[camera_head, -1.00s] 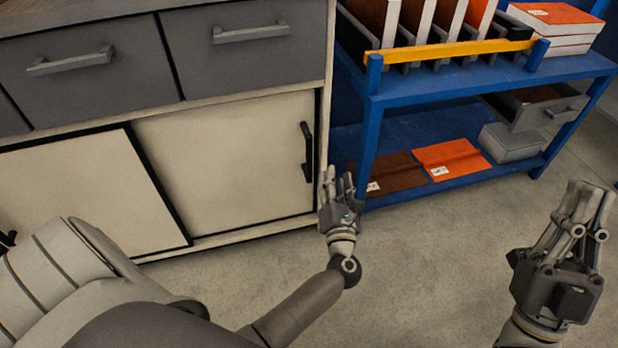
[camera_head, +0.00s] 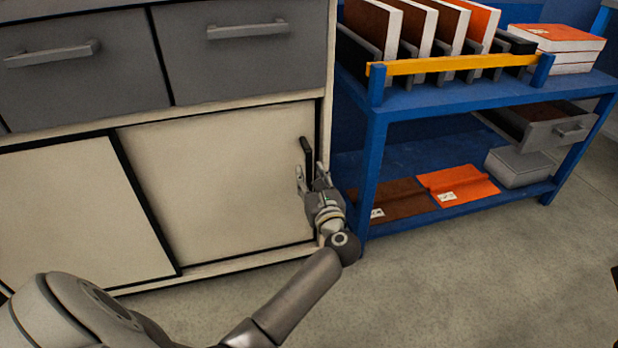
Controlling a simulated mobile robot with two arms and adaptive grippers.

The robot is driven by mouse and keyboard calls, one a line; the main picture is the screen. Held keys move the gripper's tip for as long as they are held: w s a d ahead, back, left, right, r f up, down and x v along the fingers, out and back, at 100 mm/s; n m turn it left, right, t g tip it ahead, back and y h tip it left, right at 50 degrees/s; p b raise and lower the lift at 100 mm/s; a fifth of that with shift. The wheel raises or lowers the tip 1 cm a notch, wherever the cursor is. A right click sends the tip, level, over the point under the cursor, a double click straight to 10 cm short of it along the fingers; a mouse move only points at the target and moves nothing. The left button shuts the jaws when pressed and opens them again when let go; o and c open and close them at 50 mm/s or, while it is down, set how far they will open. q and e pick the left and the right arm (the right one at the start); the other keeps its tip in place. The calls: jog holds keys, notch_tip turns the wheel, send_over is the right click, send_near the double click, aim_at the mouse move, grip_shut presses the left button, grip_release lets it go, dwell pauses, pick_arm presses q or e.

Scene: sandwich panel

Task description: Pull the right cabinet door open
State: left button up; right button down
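The right cabinet door (camera_head: 220,185) is a cream panel, closed or nearly so, in the lower right of the cabinet. Its black vertical handle (camera_head: 306,157) sits near the door's right edge. My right gripper is out of the picture.
The left cream door (camera_head: 70,215) and grey drawers (camera_head: 245,55) belong to the same cabinet. A blue shelf unit (camera_head: 368,170) with binders, an open grey drawer (camera_head: 540,128) and folders stands close on the right. The floor (camera_head: 460,280) in front is clear.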

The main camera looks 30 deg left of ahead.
pick_arm(q)
jog(key=shift+x, duration=0.9)
jog(key=shift+c, duration=0.3)
grip_shut()
